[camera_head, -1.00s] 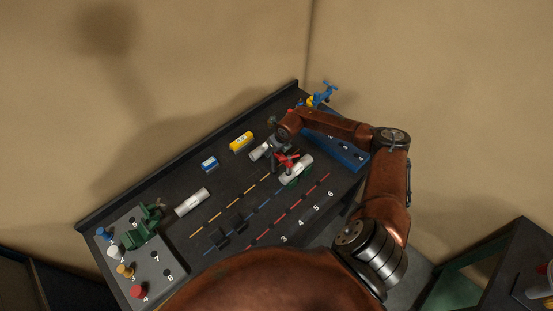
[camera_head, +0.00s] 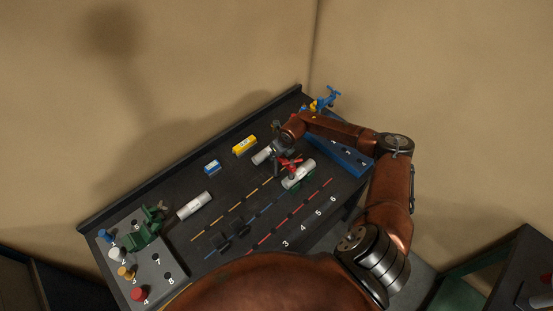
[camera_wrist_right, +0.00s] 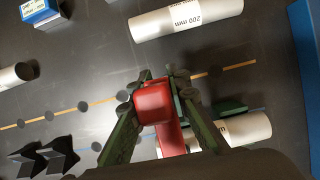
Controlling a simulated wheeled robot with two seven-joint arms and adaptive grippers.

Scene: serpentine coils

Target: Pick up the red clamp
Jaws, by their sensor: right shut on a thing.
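The red clamp (camera_head: 291,166) is in my right gripper (camera_head: 281,151), over the middle-right of the dark bench. It lies beside or over a white cylinder (camera_head: 300,174); I cannot tell whether they touch. In the right wrist view the red clamp (camera_wrist_right: 154,103) sits between the two dark green fingers of my right gripper (camera_wrist_right: 158,88), which are shut on it. The fingers hide part of the clamp. My left gripper is not in view.
Another white cylinder (camera_head: 264,154) lies close to the gripper, marked 200 mm in the wrist view (camera_wrist_right: 187,17). Yellow (camera_head: 244,145) and blue (camera_head: 212,167) boxes lie behind. A blue tray (camera_head: 347,156) is right. A grey panel (camera_head: 155,262) with coloured knobs is front left.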

